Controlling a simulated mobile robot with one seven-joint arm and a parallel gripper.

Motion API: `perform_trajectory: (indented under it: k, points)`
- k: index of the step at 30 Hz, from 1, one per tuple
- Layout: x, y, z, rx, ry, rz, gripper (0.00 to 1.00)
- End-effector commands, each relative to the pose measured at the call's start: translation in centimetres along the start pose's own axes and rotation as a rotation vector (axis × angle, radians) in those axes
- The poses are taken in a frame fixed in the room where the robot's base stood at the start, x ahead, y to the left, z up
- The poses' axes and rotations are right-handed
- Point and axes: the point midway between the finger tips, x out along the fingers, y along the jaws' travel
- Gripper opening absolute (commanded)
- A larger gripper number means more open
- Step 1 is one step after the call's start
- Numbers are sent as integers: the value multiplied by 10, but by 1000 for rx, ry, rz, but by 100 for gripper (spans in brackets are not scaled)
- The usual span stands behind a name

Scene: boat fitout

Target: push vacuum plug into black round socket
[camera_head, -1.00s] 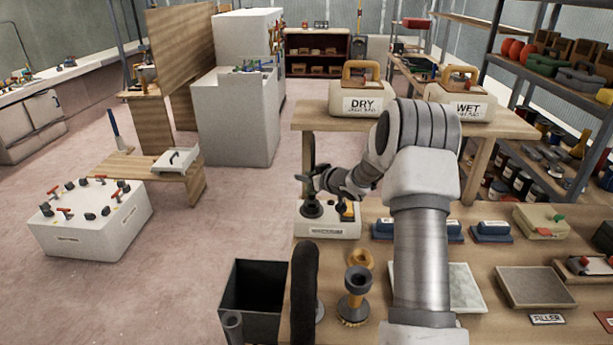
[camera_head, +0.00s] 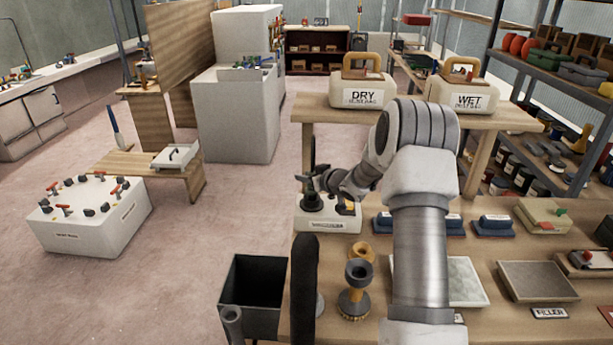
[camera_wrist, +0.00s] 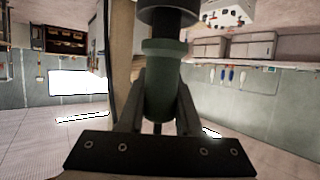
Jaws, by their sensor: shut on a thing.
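The white box (camera_head: 342,222) stands at the left back of the workbench. The black round socket (camera_head: 312,206) is on its top left, with a yellow and black fitting (camera_head: 347,208) to its right. My gripper (camera_head: 309,186) is over the socket. It is shut on the dark green plug, which shows between the fingers in the wrist view (camera_wrist: 163,90). A black cylinder (camera_wrist: 168,15) lies straight beyond the plug's collar, with no clear gap. I cannot tell how deep the plug sits. The fingers partly hide the plug.
A raised wooden shelf with the DRY (camera_head: 362,92) and WET (camera_head: 465,100) containers is behind the arm. Blue blocks (camera_head: 493,225) and trays (camera_head: 538,281) lie to the right. A dark hose (camera_head: 304,290) and a black bin (camera_head: 255,288) stand at the front left.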

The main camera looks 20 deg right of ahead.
Motion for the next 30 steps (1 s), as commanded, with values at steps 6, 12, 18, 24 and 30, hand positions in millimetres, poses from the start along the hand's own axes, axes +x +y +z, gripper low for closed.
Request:
perform_trajectory:
  k: [6,12,18,24,30]
  points:
    - [2,0,6,0,1,0,0]
    - [4,0,10,1,1,0,0]
    - [6,0,15,1,1,0,0]
    - [8,0,21,2,-2,0,0]
    - [9,-1,24,4,-8,0,0]
